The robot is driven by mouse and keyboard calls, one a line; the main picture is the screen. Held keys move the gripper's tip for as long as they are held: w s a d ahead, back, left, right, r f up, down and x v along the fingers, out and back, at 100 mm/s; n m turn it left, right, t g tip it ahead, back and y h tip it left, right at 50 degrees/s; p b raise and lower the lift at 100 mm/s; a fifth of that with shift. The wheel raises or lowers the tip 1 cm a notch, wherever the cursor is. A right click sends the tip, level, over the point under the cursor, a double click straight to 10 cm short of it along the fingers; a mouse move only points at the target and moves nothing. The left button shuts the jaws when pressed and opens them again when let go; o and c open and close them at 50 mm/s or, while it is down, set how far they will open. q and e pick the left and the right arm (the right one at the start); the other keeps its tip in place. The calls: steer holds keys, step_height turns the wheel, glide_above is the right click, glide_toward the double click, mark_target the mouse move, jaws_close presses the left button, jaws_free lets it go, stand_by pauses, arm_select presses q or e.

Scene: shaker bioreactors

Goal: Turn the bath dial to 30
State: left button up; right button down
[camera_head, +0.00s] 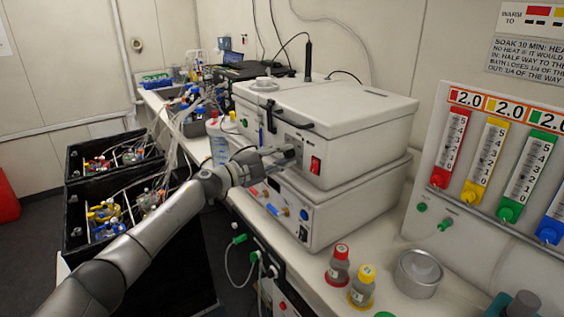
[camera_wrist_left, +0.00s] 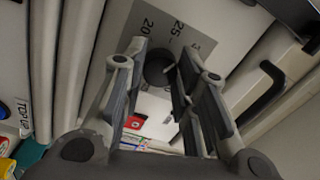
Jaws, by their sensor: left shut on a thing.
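The bath is a white box (camera_head: 350,115) with a closed lid and a black handle, stacked on another white unit. My left gripper (camera_head: 284,156) reaches its front face, left of a red switch (camera_head: 315,165). In the left wrist view the dark round bath dial (camera_wrist_left: 158,72) sits between the fingers of my left gripper (camera_wrist_left: 162,58), which is shut on it. A grey scale plate (camera_wrist_left: 190,35) around the dial shows 20 and 25, with a further number partly visible. The dial's pointer is too dark to read. My right gripper is not in view.
The lower white unit (camera_head: 300,205) has knobs and ports. Red-capped (camera_head: 339,265) and yellow-capped (camera_head: 362,287) bottles and a metal pot (camera_head: 418,275) stand on the bench at right. Black crates (camera_head: 75,200) with tubing stand at left. Coloured flow gauges line the right wall.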

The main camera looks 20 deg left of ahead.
arm_select(q)
steer(key=shift+f+m+b, duration=0.1)
steer(key=shift+m+b, duration=1)
steer(key=shift+m, duration=1)
steer(key=o, duration=1)
steer(key=shift+a, duration=0.1)
steer(key=shift+o, duration=0.2)
steer(key=v, duration=1.2)
steer(key=shift+w, duration=0.15)
